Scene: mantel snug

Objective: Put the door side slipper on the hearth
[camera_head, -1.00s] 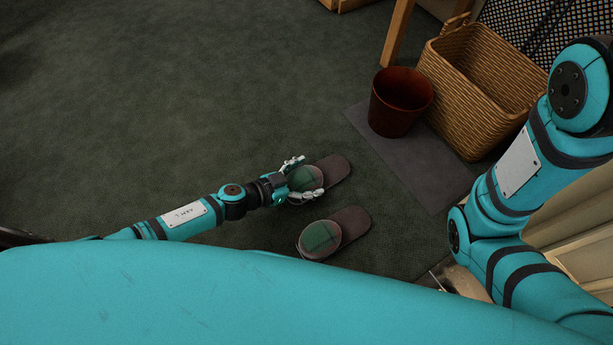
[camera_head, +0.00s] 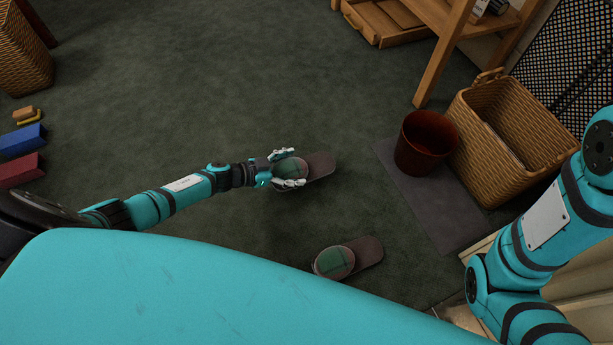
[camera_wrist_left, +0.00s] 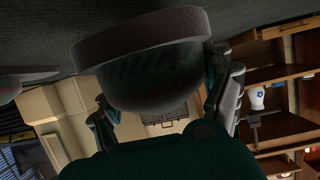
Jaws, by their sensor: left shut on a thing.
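A brown slipper with a green plaid top (camera_head: 318,166) is held in my left gripper (camera_head: 289,168), whose fingers close on both sides of its toe part. It seems raised above the carpet, with a dark shadow below it. In the left wrist view the same slipper (camera_wrist_left: 140,60) fills the top middle between the fingers. A matching slipper (camera_head: 335,262) lies on the carpet nearer to me; part of it shows at the left in the wrist view (camera_wrist_left: 12,85). A flat grey slab (camera_head: 440,215), perhaps the hearth, lies to the right. My right gripper is out of view.
A dark red bucket (camera_head: 425,145) stands on the far part of the slab. A wicker basket (camera_head: 510,140) is beside it, near a wooden shelf unit (camera_head: 440,50). Blue (camera_head: 22,140) and red (camera_head: 20,170) blocks lie far left. The carpet between slipper and slab is clear.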

